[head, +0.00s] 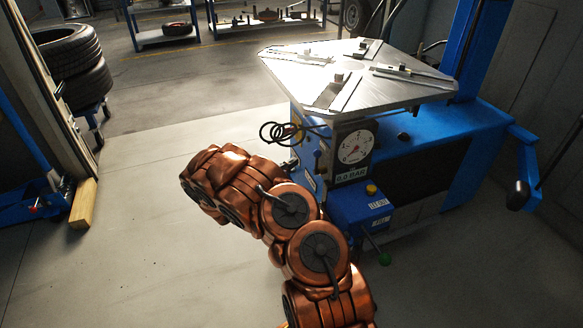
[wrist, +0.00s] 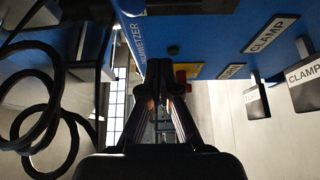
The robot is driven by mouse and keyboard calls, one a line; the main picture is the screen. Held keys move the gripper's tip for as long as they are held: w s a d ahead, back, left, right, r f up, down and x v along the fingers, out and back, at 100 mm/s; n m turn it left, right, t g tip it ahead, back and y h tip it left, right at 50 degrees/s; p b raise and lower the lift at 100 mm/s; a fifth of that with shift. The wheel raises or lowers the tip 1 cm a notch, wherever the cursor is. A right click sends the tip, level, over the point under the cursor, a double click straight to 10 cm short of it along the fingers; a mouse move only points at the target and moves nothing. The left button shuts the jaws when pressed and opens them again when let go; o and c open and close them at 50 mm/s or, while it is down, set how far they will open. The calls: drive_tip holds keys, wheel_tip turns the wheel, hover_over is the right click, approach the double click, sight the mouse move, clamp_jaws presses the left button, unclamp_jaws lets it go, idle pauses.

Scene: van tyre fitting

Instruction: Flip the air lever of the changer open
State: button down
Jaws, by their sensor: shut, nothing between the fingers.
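The blue tyre changer (head: 430,140) stands at the right in the head view, and its blue side (wrist: 215,35) fills the top of the wrist view. In the wrist view a small red and yellow part (wrist: 187,71), perhaps the air lever, sits on this side just right of my fingertips. It is partly hidden by them, so I cannot tell its position or any contact. My gripper (wrist: 165,88) is shut and empty, pointing at the changer beside a dark round part (wrist: 173,50).
A black coiled hose (head: 279,132) hangs at the changer's near corner; it also shows in the wrist view (wrist: 42,110) at left. A pressure gauge (head: 355,147) sits above a 0.0 BAR label. Pedals marked CLAMP (wrist: 305,83) are at right. The floor left of my arm is clear.

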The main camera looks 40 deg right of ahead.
sight(317, 161)
drive_tip(key=s+d+b, duration=0.2)
drive_tip(key=d, duration=0.4)
drive_tip(key=shift+s+b, duration=0.3)
drive_tip(key=shift+b, duration=0.05)
idle(0.5)
